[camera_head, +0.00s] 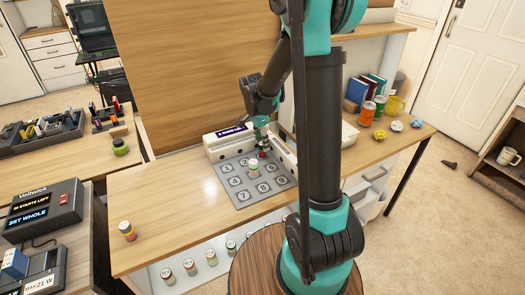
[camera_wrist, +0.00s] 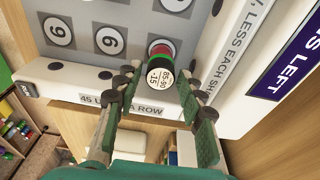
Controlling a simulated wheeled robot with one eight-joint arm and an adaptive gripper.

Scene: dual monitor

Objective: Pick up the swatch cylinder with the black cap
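A small cylinder (camera_wrist: 160,62) with a dark rim, a red band and a pale, number-printed end stands on the numbered pad (camera_wrist: 72,69). In the wrist view it lies just ahead of and between the fingertips of my gripper (camera_wrist: 157,78). The fingers are apart, with no clear contact on it. In the head view my gripper (camera_head: 262,138) points down over the back right of the pad (camera_head: 240,197), with a red-banded cylinder (camera_head: 263,154) just under it. A pale-topped cylinder (camera_head: 253,166) stands nearby on the pad. Cap colours are hard to tell in the head view.
Another banded cylinder (camera_head: 127,231) stands at the table's front left. Several cylinders, one of them (camera_head: 190,267), stand on the lower white shelf. A white raised ledge (camera_head: 220,142) with a sign borders the pad's back. The tabletop (camera_head: 165,205) left of the pad is mostly clear.

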